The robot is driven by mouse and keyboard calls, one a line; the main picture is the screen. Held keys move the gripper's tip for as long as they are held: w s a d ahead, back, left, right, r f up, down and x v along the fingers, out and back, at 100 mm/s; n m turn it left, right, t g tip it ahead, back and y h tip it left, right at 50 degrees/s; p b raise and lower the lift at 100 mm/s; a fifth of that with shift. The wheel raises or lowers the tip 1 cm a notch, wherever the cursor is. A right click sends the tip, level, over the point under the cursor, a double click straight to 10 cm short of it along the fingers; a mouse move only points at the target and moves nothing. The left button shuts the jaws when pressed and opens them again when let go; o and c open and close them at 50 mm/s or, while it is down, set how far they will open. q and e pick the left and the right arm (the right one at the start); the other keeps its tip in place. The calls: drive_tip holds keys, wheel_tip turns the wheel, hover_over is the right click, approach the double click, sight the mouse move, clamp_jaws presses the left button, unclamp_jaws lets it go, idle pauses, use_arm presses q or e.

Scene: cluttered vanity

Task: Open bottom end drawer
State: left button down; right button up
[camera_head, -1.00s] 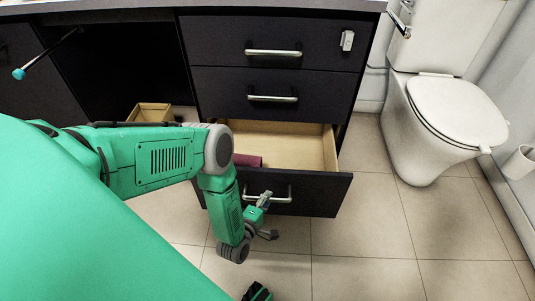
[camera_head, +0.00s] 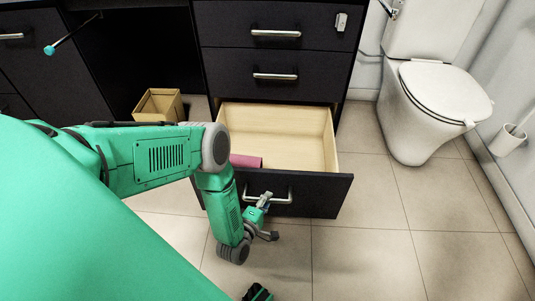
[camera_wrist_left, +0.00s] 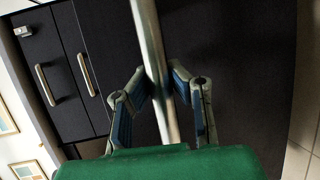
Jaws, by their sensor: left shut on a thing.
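The bottom drawer (camera_head: 322,193) of the dark cabinet is pulled well out, its pale wooden inside showing in the head view. A pinkish-red item (camera_head: 245,161) lies inside at the left, partly hidden by my arm. My left gripper (camera_head: 265,199) is at the left part of the drawer's metal handle (camera_head: 283,199). In the left wrist view, my left gripper (camera_wrist_left: 168,100) has its fingers on both sides of the handle bar (camera_wrist_left: 150,45), shut on it. My right gripper is not clearly in view.
Two shut drawers (camera_head: 275,50) are above the open one. A toilet (camera_head: 430,110) stands to the right. A small open box (camera_head: 158,104) sits under the counter at the left. Tiled floor (camera_head: 370,255) is clear in front and to the right.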

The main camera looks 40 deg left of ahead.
use_arm(q)
drive_tip(key=shift+s+f, duration=0.2)
drive_tip(key=shift+s, duration=0.1)
drive_tip(key=c, duration=1.6)
unclamp_jaws()
drive_tip(key=shift+o, duration=0.8)
drive_tip(key=shift+w, duration=0.15)
drive_tip(key=v, duration=1.2)
